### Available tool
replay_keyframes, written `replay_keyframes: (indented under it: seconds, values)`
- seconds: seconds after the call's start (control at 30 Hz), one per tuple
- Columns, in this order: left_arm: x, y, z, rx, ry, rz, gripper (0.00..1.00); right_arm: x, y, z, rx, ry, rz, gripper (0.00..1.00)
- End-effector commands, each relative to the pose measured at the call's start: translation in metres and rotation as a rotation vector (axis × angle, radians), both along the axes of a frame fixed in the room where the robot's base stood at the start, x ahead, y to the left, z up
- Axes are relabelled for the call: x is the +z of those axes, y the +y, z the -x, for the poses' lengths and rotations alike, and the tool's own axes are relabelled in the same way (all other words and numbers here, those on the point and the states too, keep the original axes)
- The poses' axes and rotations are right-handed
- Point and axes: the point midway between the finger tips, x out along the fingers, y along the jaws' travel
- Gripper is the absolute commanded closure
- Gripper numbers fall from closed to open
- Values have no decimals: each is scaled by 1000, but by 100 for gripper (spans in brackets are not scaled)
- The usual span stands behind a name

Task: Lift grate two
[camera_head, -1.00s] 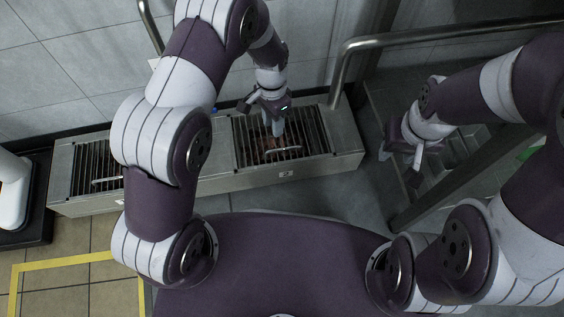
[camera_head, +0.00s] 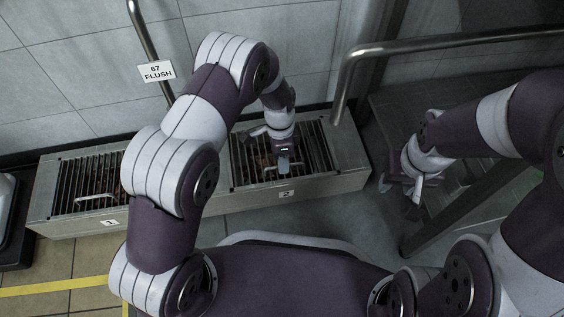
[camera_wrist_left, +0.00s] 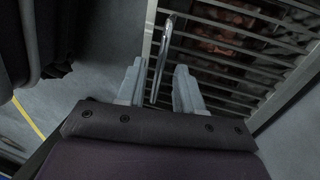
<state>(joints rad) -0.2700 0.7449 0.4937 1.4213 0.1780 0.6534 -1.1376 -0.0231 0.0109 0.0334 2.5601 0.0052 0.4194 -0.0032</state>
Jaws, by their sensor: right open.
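Grate two (camera_head: 314,150) is a dark barred grate in the right part of the metal trough, above the plate marked 2 (camera_head: 286,195). In the wrist view its bars (camera_wrist_left: 240,50) fill the upper right. Its handle (camera_wrist_left: 161,62) is a thin metal bar near the grate's edge. My left gripper (camera_head: 284,168) is low over the front of grate two and hides part of it. In the wrist view my left gripper (camera_wrist_left: 158,85) is open, with the handle between its two fingers, apparently without contact. My right gripper (camera_head: 404,194) is open and empty, right of the trough.
Grate one (camera_head: 85,180), with its own handle, lies in the left part of the trough (camera_head: 225,207). A bent metal pipe (camera_head: 345,75) rises behind the right end. A sign reading 67 FLUSH (camera_head: 157,72) hangs on another pipe. Steps stand at right.

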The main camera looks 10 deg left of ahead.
Motion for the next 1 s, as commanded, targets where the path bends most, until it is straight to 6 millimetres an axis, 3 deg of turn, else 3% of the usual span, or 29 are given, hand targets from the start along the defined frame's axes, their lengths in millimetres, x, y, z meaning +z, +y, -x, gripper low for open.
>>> replay_keyframes:
  seconds: [0.2,0.3,0.33,1.0]
  values:
    - [1,0,0,0,0,0,64,1,0,0,0,-1,0,57]
    - [1,0,0,0,0,0,97,1,0,0,0,0,0,57]
    - [1,0,0,0,0,0,100,1,0,0,0,0,0,57]
    - [1,0,0,0,0,0,100,1,0,0,0,0,0,57]
